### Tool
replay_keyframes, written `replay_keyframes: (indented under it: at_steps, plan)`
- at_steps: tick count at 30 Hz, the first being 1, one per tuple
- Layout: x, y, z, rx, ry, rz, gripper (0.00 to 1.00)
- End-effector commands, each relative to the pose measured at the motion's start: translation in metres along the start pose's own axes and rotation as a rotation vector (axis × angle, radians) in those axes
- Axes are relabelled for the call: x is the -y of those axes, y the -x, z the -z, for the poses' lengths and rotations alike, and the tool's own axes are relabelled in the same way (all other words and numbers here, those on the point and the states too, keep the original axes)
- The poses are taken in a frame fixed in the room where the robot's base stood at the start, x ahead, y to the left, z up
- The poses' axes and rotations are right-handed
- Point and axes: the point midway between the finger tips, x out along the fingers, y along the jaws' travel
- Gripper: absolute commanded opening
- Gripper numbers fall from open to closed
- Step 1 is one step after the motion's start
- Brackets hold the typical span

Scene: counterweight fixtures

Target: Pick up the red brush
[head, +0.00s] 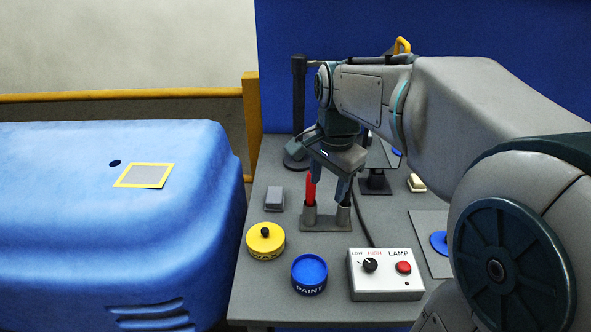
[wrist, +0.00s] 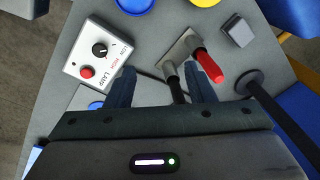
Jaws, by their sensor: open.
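The red brush (head: 311,190) stands upright in the left cup of a small two-cup holder (head: 326,225) on the grey table. In the wrist view the red brush (wrist: 210,66) lies just right of the right finger, outside the gap between the fingers. A black brush (wrist: 178,90) from the other cup shows between the fingers, closer to the right one. My gripper (head: 330,180) points down over the holder; it is open and empty in the wrist view (wrist: 160,82). Whether a finger touches either brush I cannot tell.
A lamp control box (head: 385,285), blue paint tin (head: 309,273) and yellow tin (head: 265,243) stand in front. A grey block (head: 274,199) sits left of the holder, a dark pole stand (head: 299,100) behind. A large blue housing (head: 90,230) is at left.

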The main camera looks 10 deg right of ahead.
Motion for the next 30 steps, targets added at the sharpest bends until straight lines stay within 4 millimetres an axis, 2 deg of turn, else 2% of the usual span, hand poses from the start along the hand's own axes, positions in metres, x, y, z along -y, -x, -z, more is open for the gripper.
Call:
replay_keyframes:
  at_steps: [3,9,15,23,30]
  plan:
    - [0.027,0.002,0.017,0.013,-0.206,-0.027,0.49]
    - [0.067,0.000,0.043,0.020,-0.557,-0.077,0.49]
    - [0.094,-0.004,0.060,0.012,-0.814,-0.115,0.49]
    - [0.103,-0.015,0.066,0.005,-0.932,-0.135,0.49]
    - [0.098,-0.061,0.062,0.006,-0.933,-0.138,0.49]
